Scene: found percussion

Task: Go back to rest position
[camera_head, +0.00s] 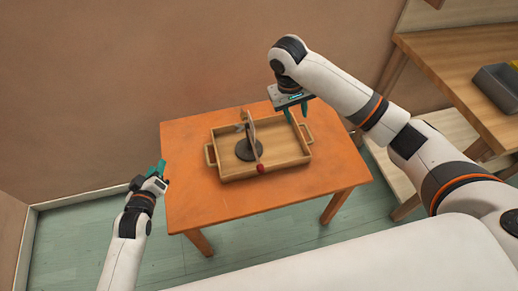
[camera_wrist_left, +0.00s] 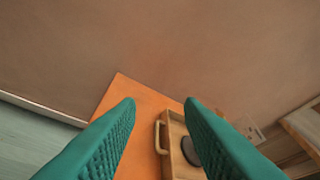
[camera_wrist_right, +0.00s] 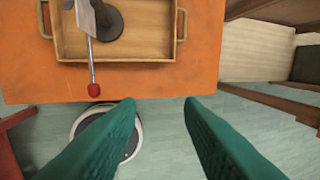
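My left gripper (camera_head: 158,170) is at the left edge of the orange table, away from the tray. In the left wrist view its green fingers (camera_wrist_left: 160,112) are wide apart with nothing between them. My right gripper (camera_head: 297,110) is above the back right of the tray. In the right wrist view its green fingers (camera_wrist_right: 160,112) are apart and empty. The wooden tray (camera_head: 213,133) holds a dark round base (camera_head: 244,152) with an upright metal piece (camera_head: 252,130). A mallet with a red head (camera_head: 260,169) leans there, its head near the tray's front edge.
The orange table (camera_head: 190,205) has bare room around the tray. A wall stands behind it. At the right is a wooden bench (camera_head: 450,60) with a grey bin (camera_head: 497,88). The green floor (camera_head: 80,240) is clear at left.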

